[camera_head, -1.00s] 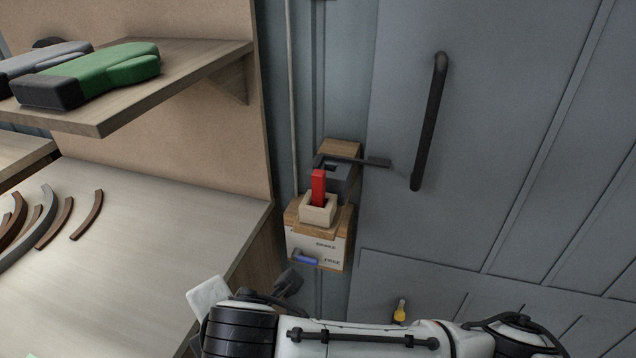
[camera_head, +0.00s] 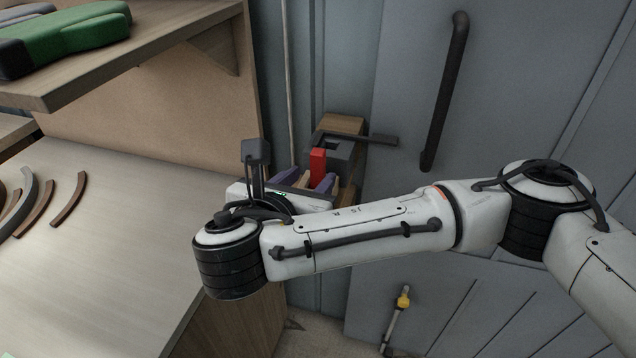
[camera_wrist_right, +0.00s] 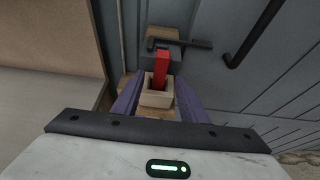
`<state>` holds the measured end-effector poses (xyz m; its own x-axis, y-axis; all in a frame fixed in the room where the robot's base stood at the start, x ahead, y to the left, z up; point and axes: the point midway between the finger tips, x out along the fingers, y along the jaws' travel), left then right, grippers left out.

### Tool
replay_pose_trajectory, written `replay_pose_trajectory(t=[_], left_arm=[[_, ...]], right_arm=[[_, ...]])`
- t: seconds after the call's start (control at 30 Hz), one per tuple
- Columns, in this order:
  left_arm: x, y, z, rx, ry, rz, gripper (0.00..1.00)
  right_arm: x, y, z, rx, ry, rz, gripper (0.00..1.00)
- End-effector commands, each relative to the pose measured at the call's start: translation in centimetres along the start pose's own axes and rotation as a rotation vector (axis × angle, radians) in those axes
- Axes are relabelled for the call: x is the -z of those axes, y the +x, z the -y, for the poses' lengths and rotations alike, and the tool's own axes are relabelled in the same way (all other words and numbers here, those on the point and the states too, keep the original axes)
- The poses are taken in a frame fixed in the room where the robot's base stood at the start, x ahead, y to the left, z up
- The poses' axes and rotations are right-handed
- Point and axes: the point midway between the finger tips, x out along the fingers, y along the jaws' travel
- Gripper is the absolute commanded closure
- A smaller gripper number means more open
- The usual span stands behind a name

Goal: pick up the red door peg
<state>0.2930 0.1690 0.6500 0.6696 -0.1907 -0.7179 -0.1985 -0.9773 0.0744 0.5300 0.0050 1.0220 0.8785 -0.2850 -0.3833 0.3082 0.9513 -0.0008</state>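The red door peg (camera_head: 318,164) stands upright in a small beige socket block (camera_wrist_right: 157,92) on a wooden box by the grey door. The peg also shows in the wrist view (camera_wrist_right: 161,68). My right gripper (camera_head: 312,180) is at the block, with its purple fingers spread. In the wrist view the right gripper (camera_wrist_right: 160,80) has one finger on each side of the block and peg, with visible gaps. Nothing is held. The peg's lower end is hidden in the socket. My left gripper is not in view.
A dark latch block with a bar (camera_head: 372,138) sits just behind the peg. A black door handle (camera_head: 443,95) is to the right.

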Motion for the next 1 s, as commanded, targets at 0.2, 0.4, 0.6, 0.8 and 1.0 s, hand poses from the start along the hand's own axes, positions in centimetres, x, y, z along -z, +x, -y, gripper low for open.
replay_pose_trajectory(t=[0.2,0.4,0.6,0.8,1.0], left_arm=[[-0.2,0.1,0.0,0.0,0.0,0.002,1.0],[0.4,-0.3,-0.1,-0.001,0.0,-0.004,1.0],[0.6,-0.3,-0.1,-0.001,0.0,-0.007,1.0],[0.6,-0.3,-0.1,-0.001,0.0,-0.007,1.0],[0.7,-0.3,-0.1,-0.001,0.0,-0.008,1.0]], right_arm=[[-0.3,1.5,0.1,0.005,0.001,0.002,0.61],[-0.2,4.5,0.1,0.005,0.001,0.002,0.61],[-0.1,5.7,0.0,0.001,0.0,0.001,0.61],[-0.1,5.7,0.0,0.0,0.0,0.001,0.68],[-0.1,5.7,-0.1,0.0,0.001,0.0,1.0]])
